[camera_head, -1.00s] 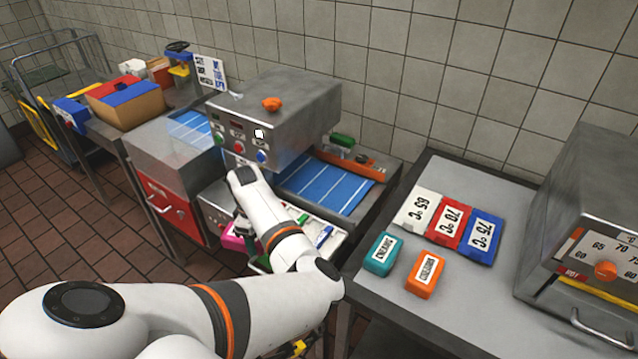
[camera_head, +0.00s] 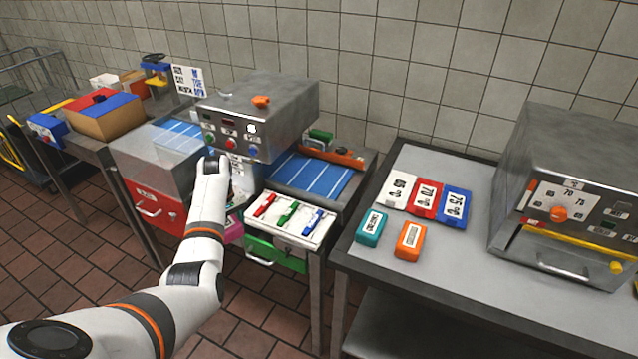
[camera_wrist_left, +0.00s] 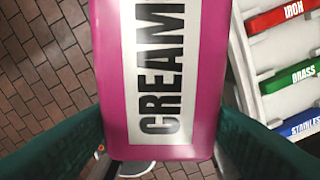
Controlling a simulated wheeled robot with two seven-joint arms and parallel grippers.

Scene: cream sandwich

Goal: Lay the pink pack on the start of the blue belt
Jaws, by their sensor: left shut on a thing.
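The pink pack (camera_wrist_left: 150,80), labelled CREAM, fills the middle of the left wrist view. My left gripper (camera_wrist_left: 155,135) is shut on it, with dark green fingers along its two sides. In the head view only a bit of the pink pack (camera_head: 235,233) shows, low beside my left forearm and left of the tray with coloured bars; my wrist hides most of the gripper. The blue belt (camera_head: 318,178) with white cross lines runs through a steel machine (camera_head: 265,100); another stretch (camera_head: 178,136) shows left of it. The pack is apart from the belt. My right gripper is out of view.
A white tray (camera_head: 275,229) with red, green and blue bars sits above a green drawer (camera_head: 272,252). A red drawer (camera_head: 155,205) is at left. The right table holds temperature cards (camera_head: 425,195), a teal pack (camera_head: 371,227), an orange pack (camera_head: 410,241) and a steel oven (camera_head: 575,190).

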